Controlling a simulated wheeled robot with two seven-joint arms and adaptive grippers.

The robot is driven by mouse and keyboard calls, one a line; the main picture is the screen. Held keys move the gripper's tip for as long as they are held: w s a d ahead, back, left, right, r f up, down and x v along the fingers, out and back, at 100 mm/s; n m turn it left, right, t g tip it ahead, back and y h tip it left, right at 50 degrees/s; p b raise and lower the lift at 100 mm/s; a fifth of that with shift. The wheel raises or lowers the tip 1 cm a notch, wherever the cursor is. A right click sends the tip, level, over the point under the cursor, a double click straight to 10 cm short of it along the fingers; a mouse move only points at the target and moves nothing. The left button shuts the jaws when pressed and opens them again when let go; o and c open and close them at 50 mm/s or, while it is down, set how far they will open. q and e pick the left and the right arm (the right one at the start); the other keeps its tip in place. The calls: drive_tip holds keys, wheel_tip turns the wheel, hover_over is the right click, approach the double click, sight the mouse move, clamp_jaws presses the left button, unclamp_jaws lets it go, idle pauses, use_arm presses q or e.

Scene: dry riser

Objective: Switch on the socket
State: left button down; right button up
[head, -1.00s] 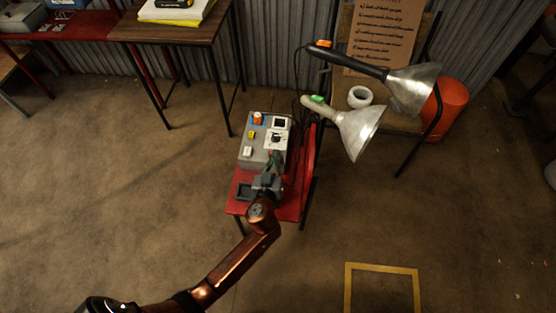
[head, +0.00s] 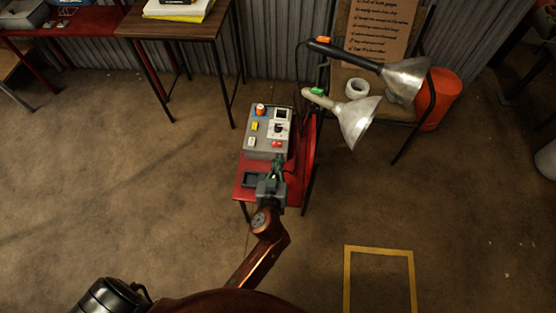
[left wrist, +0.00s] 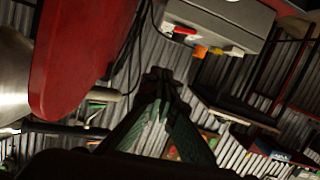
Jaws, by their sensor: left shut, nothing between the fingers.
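A grey control box (head: 257,148) stands on a red seat (head: 245,192). Its top carries an orange-red knob (head: 260,109), a yellow button (head: 254,126), a white button (head: 251,141), a white plate with a dark round part (head: 278,130) and a red switch (head: 276,144). I cannot tell which part is the socket. My left gripper (head: 277,161) is shut and empty, just in front of the box's near edge, below the red switch in the picture. In the left wrist view the closed green fingers (left wrist: 160,78) are apart from the grey box (left wrist: 228,12). My right gripper is not in view.
Two lamps, one with a black handle (head: 350,58) and one pale (head: 357,120), lie to the right. A wooden table (head: 180,26) stands back left. The floor left is clear.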

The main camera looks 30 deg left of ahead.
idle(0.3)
use_arm(q)
drive_tip(key=s+a+f+g, duration=0.1)
drive_tip(key=s+f, duration=0.1)
drive_tip(key=s+a+f+g, duration=0.1)
drive_tip(key=s+a+f, duration=0.1)
drive_tip(key=s+f, duration=0.1)
drive_tip(key=s+a+f, duration=0.2)
drive_tip(key=s, duration=0.1)
drive_tip(key=shift+a+f+g, duration=0.15)
drive_tip(key=shift+f+g, duration=0.15)
drive_tip(key=shift+g, duration=0.1)
drive_tip(key=s+a+f+m+g+h, duration=0.1)
drive_tip(key=s+a+f+g, duration=0.1)
drive_tip(key=s+f, duration=0.35)
drive_tip(key=s+a+f+g, duration=0.1)
drive_tip(key=s+f+g, duration=0.15)
drive_tip(key=s, duration=0.55)
drive_tip(key=s+d+f+m+g+h, duration=0.2)
drive_tip(key=s, duration=1)
drive_tip(key=s+d+f+m+g+h, duration=0.2)
drive_tip(key=s+d+f+g+h, duration=0.1)
drive_tip(key=s, duration=1)
drive_tip(key=shift+s+d+m, duration=0.15)
drive_tip(key=shift+d+m, duration=0.1)
drive_tip(key=shift+m, duration=0.05)
drive_tip(key=shift+f+g, duration=0.1)
drive_tip(key=shift+g, duration=0.15)
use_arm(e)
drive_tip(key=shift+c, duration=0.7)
